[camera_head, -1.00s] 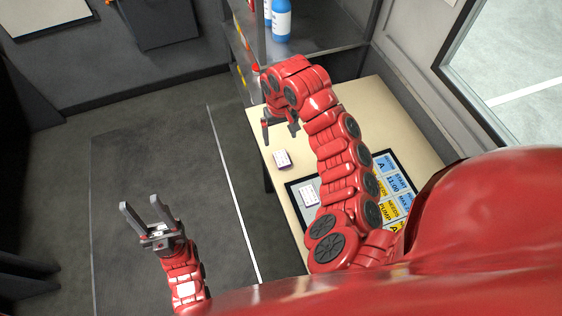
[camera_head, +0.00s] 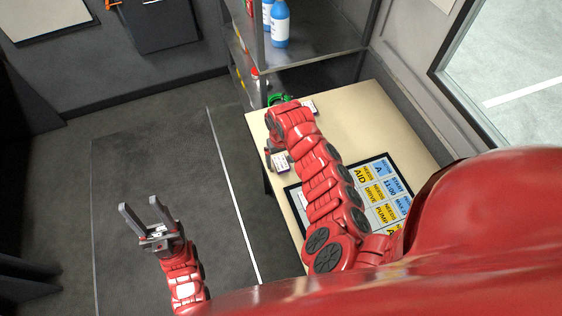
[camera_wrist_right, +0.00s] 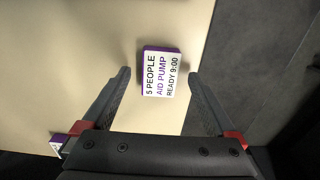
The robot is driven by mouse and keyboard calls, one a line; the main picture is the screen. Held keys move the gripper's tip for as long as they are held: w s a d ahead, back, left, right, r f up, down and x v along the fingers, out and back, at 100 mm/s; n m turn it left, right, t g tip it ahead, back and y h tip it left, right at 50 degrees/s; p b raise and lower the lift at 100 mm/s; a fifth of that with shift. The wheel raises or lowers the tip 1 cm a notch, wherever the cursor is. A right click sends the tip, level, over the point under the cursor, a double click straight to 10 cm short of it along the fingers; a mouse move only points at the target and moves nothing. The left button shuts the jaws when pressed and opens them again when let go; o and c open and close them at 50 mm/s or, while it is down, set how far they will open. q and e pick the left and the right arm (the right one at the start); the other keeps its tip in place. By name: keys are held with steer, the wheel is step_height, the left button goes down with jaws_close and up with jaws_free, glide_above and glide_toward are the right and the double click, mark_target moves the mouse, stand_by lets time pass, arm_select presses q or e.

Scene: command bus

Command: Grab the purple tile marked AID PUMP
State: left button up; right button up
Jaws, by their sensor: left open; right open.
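The purple tile marked AID PUMP (camera_wrist_right: 160,74) lies flat on the pale table, its white face reading "5 PEOPLE, AID PUMP, READY 9:00". In the right wrist view it sits between the two fingers of my right gripper (camera_wrist_right: 159,77), with clear gaps on both sides. In the head view the tile (camera_head: 282,167) is partly covered by my right gripper (camera_head: 275,156), which hangs over the table's left edge area. The right gripper is open and empty. My left gripper (camera_head: 149,218) is open and empty over the floor, away from the table.
A second tile with a purple edge (camera_wrist_right: 57,144) shows at the lower left of the wrist view. A board with yellow and blue cards (camera_head: 375,193) lies on the table (camera_head: 355,110). A green object (camera_head: 279,99) and a shelf with blue bottles (camera_head: 280,25) stand behind.

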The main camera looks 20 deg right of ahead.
steer(key=shift+f, duration=0.3)
jaws_close()
stand_by(0.3)
